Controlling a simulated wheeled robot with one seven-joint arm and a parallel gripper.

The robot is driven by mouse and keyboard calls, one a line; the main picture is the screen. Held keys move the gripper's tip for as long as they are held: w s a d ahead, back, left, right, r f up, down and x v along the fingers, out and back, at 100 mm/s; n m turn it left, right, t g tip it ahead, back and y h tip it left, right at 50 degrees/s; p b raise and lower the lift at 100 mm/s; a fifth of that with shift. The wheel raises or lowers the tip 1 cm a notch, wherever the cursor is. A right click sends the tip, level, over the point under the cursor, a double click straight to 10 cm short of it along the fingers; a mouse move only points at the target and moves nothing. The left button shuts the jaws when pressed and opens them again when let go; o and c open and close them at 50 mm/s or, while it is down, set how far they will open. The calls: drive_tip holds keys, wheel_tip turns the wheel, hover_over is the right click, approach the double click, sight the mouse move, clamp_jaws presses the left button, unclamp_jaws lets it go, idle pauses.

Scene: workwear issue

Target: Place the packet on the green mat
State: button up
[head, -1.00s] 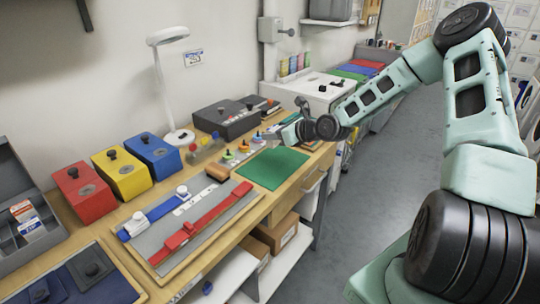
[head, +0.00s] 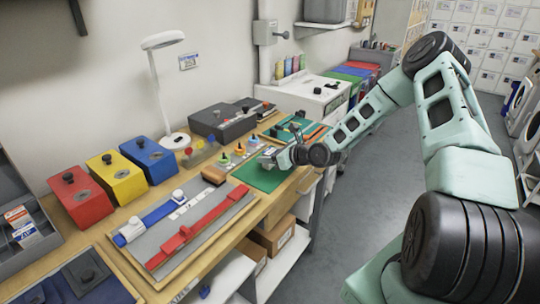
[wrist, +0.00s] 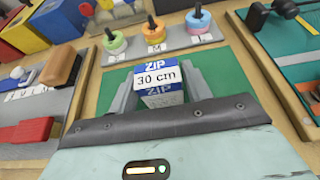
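The packet (wrist: 158,75), white and blue and marked "ZIP 30 cm", sits between the two fingers of my gripper (wrist: 160,92) in the wrist view. The fingers are closed on its sides. The green mat (wrist: 232,108) spreads behind and beneath it. In the head view the mat (head: 255,181) lies near the bench's front edge, and my gripper (head: 270,160) is over its back part. The packet is hard to make out there. I cannot tell whether it touches the mat.
Pegs with coloured rings (wrist: 155,35) stand along the mat's far side. A dark green board (head: 292,128) with tools lies to the right. A brown block (head: 214,175) and a grey board with red and blue strips lie left. Similar packets (head: 22,226) stand in the grey tray.

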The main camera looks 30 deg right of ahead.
drive_tip(key=shift+o, duration=0.9)
drive_tip(key=shift+r, duration=0.1)
